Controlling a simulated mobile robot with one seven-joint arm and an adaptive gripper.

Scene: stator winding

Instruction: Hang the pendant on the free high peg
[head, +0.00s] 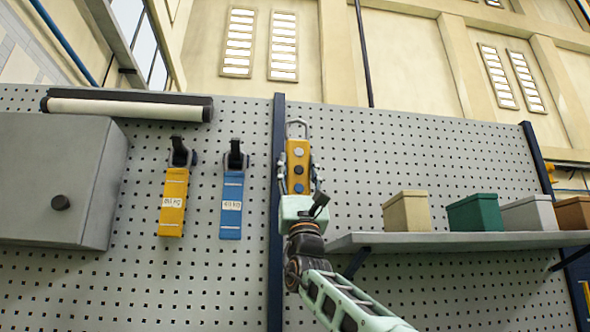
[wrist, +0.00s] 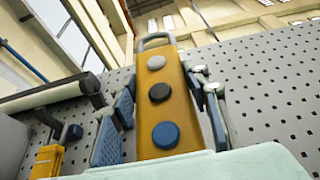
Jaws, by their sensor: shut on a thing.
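The pendant (head: 298,160) is a yellow box with a column of round buttons and a grey hanging loop at its top. My gripper (head: 298,178) is shut on its sides and holds it upright in front of the pegboard, just right of the dark blue post. In the wrist view the pendant (wrist: 158,105) stands between the fingers, with grey, dark and blue buttons facing me and the loop (wrist: 157,40) clear above. No free high peg can be made out; the pendant may hide part of the board. I cannot tell the loop's gap to the board.
A yellow block (head: 173,205) and a blue block (head: 232,205) hang from dark holders on the left. A grey cabinet (head: 55,180) and a roll (head: 125,105) are farther left. A shelf (head: 450,241) with several boxes juts out at right. The pegboard (head: 400,150) above it is bare.

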